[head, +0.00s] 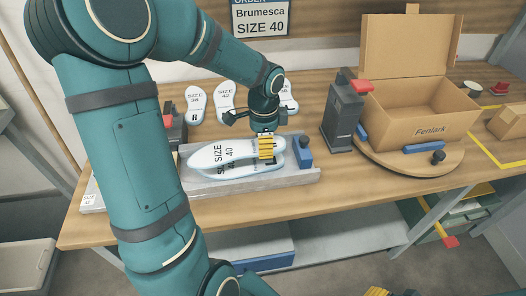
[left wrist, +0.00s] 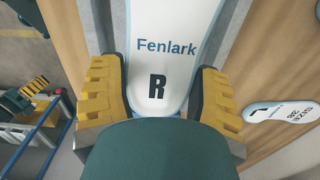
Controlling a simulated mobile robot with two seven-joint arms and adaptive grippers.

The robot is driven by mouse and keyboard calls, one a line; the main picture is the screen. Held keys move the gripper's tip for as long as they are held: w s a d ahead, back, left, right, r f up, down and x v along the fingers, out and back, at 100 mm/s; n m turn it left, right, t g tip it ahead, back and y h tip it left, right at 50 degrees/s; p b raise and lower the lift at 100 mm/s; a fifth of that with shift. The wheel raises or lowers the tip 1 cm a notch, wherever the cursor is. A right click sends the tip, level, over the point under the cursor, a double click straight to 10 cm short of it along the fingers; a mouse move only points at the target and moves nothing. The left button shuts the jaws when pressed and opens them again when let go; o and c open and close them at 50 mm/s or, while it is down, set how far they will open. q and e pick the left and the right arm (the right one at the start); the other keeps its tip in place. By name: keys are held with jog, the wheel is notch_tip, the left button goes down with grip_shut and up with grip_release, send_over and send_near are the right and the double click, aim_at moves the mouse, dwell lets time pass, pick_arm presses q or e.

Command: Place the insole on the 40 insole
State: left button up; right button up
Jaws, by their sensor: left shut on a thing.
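My left gripper (head: 267,147) is shut on a white insole (head: 210,153) marked SIZE 40, gripping it near its right end. In the left wrist view this insole (left wrist: 165,70) reads Fenlark and R and sits between the yellow finger pads. Another insole (head: 208,172) lies directly below it on the grey fixture (head: 255,184), mostly covered; part of its size print shows. The two overlap closely, and I cannot tell whether they touch. My right gripper (head: 378,291) shows only in part at the bottom edge of the head view.
Several insoles lie behind, including size 38 (head: 195,104) and size 42 (head: 225,97). A blue block (head: 304,153) stands at the fixture's right end. A dark red-topped device (head: 343,112) and an open Fenlark box (head: 425,112) on a round turntable (head: 398,161) stand right.

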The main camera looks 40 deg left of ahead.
pick_arm(q)
jog(key=shift+f, duration=1.4)
jog(key=shift+f+b, duration=0.1)
jog(key=shift+b, duration=0.25)
jog(key=shift+f, duration=0.35)
jog(key=shift+f+b, duration=0.2)
jog(key=shift+b, duration=0.1)
jog(key=o, duration=1.2)
jog(key=shift+c, duration=0.2)
jog(key=shift+r, duration=0.1)
